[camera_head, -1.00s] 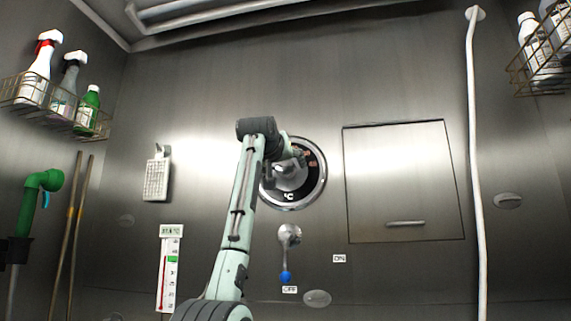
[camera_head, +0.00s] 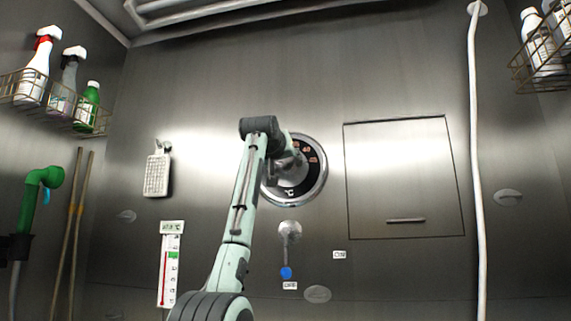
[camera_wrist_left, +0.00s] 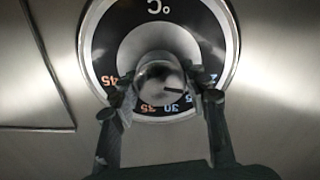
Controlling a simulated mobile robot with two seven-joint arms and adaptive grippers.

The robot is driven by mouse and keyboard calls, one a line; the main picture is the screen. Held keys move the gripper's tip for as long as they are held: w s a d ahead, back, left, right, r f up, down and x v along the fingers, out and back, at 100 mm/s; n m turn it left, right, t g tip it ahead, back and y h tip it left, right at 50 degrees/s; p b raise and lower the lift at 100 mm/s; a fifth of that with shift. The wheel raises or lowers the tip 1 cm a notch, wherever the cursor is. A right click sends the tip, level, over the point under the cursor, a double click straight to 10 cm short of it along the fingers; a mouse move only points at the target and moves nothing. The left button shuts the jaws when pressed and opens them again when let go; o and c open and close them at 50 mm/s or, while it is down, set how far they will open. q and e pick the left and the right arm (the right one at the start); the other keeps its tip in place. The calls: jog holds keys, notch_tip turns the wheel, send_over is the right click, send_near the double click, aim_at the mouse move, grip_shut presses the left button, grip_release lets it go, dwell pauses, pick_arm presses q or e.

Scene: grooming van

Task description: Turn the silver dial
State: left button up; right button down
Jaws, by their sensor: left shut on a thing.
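The silver dial is a round knob (camera_wrist_left: 160,82) in the middle of a black ring (camera_head: 313,178) marked °C, with orange and blue numbers, on the steel wall. A dark pointer line on the knob points near the blue 30 in the left wrist view. My left gripper (camera_wrist_left: 165,92) has one finger on each side of the knob and is shut on it. In the head view, my left arm comes up from below and hides the left part of the ring; the gripper (camera_head: 296,160) partly covers the knob. My right gripper is in neither view.
Below the dial, a lever with a blue tip (camera_head: 286,273) hangs down by a small label. A flat panel door (camera_head: 404,175) is at right, beside a white pipe (camera_head: 475,160). A thermometer display (camera_head: 170,265) and a white grated fitting (camera_head: 157,173) are at left.

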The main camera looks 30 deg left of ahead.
pick_arm(q)
jog(key=shift+m, duration=0.4)
jog(key=m, duration=0.8)
jog(key=shift+m, duration=0.3)
jog(key=m, duration=0.4)
jog(key=shift+d+m, duration=0.1)
jog(key=shift+m, duration=2.1)
jog(key=o, duration=1.2)
jog(key=shift+c, duration=0.2)
jog(key=shift+f, duration=0.1)
